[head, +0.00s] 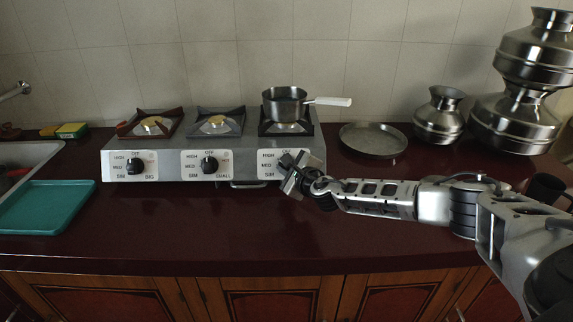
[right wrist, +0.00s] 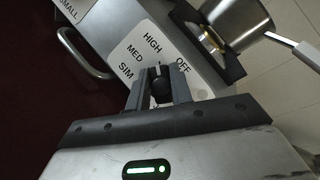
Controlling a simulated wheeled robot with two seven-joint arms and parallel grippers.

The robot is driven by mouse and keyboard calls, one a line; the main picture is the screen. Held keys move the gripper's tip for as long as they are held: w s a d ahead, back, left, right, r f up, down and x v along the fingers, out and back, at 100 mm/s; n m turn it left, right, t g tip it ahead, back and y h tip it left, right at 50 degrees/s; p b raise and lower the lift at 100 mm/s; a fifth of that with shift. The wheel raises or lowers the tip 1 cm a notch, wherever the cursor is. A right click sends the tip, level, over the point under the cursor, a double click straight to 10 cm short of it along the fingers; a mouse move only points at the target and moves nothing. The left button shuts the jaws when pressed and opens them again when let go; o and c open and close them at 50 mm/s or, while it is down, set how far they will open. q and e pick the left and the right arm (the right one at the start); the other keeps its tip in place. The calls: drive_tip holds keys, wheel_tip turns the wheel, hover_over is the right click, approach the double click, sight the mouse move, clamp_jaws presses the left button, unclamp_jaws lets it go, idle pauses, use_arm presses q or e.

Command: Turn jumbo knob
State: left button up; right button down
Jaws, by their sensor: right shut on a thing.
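The stove (head: 170,155) has three labelled knob plates on its front. My right gripper (head: 287,172) is at the rightmost plate and covers its knob in the head view. In the right wrist view the black jumbo knob (right wrist: 160,88) sits between the fingers of my right gripper (right wrist: 157,85), which is shut on it. OFF, HIGH, MED and SIM show on the plate (right wrist: 130,55) around the knob; the size label is hidden. The knob's pointed end faces up in that view, between HIGH and OFF. My left gripper is not in view.
A steel saucepan (head: 284,104) with a white handle stands on the right burner. The big knob (head: 134,166) and small knob (head: 208,165) are to the left. A front rail (right wrist: 88,45) runs beside the plate. A round tray (head: 373,140) and metal pots (head: 438,118) stand right.

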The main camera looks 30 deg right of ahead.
idle(0.4)
drive_tip(key=c, duration=1.2)
unclamp_jaws()
drive_tip(key=shift+c, duration=0.2)
drive_tip(key=v, duration=1.6)
drive_tip(key=shift+b, duration=0.4)
drive_tip(key=shift+r, duration=0.1)
